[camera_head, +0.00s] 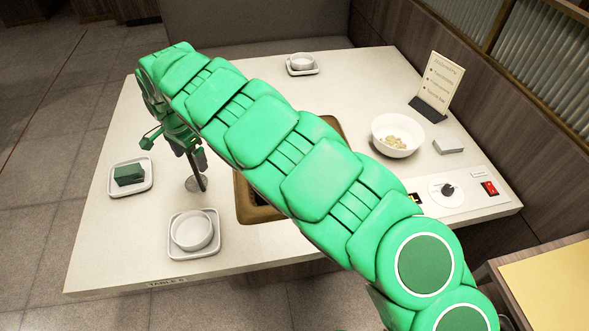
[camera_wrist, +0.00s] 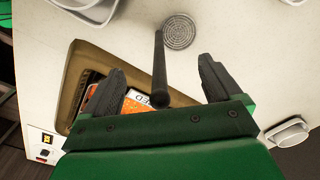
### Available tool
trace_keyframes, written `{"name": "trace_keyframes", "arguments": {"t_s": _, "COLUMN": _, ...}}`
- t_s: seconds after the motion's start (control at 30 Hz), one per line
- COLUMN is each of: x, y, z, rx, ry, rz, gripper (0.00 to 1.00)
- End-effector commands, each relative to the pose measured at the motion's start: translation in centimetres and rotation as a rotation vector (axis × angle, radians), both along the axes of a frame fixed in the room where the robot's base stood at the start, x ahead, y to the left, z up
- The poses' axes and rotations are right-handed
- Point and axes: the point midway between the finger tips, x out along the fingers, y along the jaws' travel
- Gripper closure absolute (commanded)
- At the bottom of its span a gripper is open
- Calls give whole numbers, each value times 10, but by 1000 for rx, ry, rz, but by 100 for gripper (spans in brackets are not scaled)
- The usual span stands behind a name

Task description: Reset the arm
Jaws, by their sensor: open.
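My green arm (camera_head: 275,135) stretches across the table from the lower right to the upper left. My gripper (camera_head: 192,158) points down over the left part of the table. In the wrist view my gripper (camera_wrist: 161,65) has its two dark fingers wide apart. A dark rod with a round, grey, ringed disc (camera_wrist: 178,32) at its far end stands between the fingers, with gaps on both sides.
A tan-rimmed well (camera_head: 257,214) holds orange-and-white packets (camera_wrist: 133,102), partly under my arm. Bowls on saucers (camera_head: 192,230) (camera_head: 302,63), a green block (camera_head: 128,175) on a plate, a food bowl (camera_head: 397,135), a sign (camera_head: 440,80), a knob (camera_head: 448,189) and a red switch (camera_head: 490,188) surround it.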

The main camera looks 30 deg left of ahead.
Motion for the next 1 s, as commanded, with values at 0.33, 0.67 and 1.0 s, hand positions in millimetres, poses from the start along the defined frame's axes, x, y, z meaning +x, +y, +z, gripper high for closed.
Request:
{"name": "trace_keyframes", "arguments": {"t_s": 0.33, "x": 0, "y": 0, "z": 0, "rx": 0, "ry": 0, "rz": 0, "gripper": 8}}
{"name": "trace_keyframes", "arguments": {"t_s": 0.67, "x": 0, "y": 0, "z": 5, "rx": 1, "ry": 0, "rz": 0, "gripper": 8}}
{"name": "trace_keyframes", "arguments": {"t_s": 1.0, "x": 0, "y": 1, "z": 18, "rx": 3, "ry": -1, "rz": 0, "gripper": 8}}
